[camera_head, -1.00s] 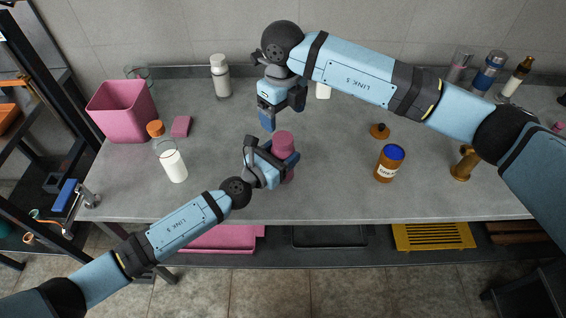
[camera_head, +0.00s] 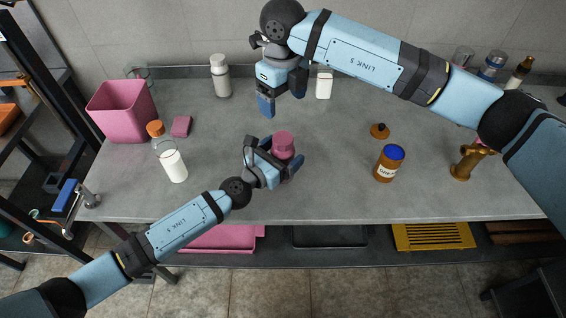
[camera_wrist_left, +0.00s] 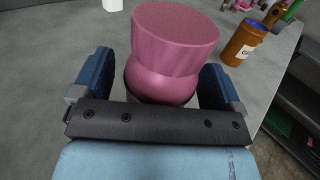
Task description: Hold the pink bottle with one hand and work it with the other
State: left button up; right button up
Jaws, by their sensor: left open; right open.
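The pink bottle (camera_head: 283,144) stands upright near the middle of the counter, its wide round top facing up. It fills the middle of the left wrist view (camera_wrist_left: 172,45). My left gripper (camera_head: 281,158) is open around the bottle, one blue finger on each side. In the left wrist view a gap shows between the bottle and the right finger; contact on the left side is unclear. The bottle's lower part is hidden by the gripper. My right gripper (camera_head: 283,98) is open and empty, behind and above the bottle, with its fingers pointing down.
A brown jar with a blue lid (camera_head: 389,163) and a small brown stopper-like object (camera_head: 380,130) are to the right. A white bottle (camera_head: 174,166), a pink sponge (camera_head: 181,126) and a pink bin (camera_head: 122,111) are left. A white container (camera_head: 324,85) stands behind my right gripper.

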pick_arm(q)
jog(key=b+v, duration=0.1)
jog(key=v, duration=1.2)
jog(key=shift+s+a, duration=0.25)
jog(key=shift+s, duration=0.05)
jog(key=shift+a, duration=0.1)
